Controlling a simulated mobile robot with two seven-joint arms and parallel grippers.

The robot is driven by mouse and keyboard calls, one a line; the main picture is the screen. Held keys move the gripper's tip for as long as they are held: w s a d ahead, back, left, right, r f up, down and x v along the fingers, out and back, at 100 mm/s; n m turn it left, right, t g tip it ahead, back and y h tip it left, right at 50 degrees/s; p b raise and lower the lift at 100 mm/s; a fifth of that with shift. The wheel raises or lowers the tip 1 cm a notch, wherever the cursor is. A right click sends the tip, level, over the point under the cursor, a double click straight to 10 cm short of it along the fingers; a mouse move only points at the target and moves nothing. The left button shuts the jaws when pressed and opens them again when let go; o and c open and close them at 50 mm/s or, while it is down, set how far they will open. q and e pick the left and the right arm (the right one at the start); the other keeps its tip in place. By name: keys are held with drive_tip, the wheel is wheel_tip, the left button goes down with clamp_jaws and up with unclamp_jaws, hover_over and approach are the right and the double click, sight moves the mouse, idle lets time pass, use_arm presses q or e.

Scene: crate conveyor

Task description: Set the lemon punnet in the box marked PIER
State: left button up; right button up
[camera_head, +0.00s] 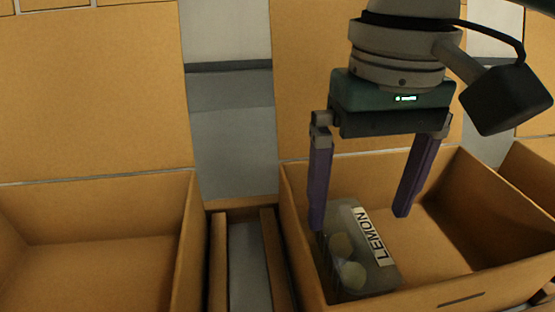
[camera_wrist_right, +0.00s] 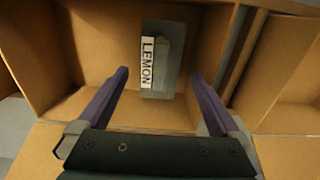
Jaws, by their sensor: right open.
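The lemon punnet (camera_head: 350,262), a grey see-through tub with a white LEMON label and pale round fruit, is inside the right-hand cardboard box (camera_head: 450,294), near its left wall. It also shows in the right wrist view (camera_wrist_right: 170,72), lying between the fingers in the picture. My right gripper (camera_head: 360,221) is open, fingers pointing down over the box, the punnet below and not clasped. In the right wrist view the gripper (camera_wrist_right: 159,73) shows both purple fingers apart. No PIER marking is readable on any box. My left gripper is not in view.
Another open cardboard box (camera_head: 90,250) stands at the left and looks empty where visible. A narrow gap with brown rails (camera_head: 218,262) separates the two boxes. Tall cardboard flaps (camera_head: 90,90) rise behind. Part of another box (camera_head: 535,170) shows at the right edge.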

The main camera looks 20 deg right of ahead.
sight(356, 227)
wheel_tip(356, 227, up, 5)
drive_tip(key=shift+f+p, duration=0.1)
drive_tip(key=shift+p, duration=0.25)
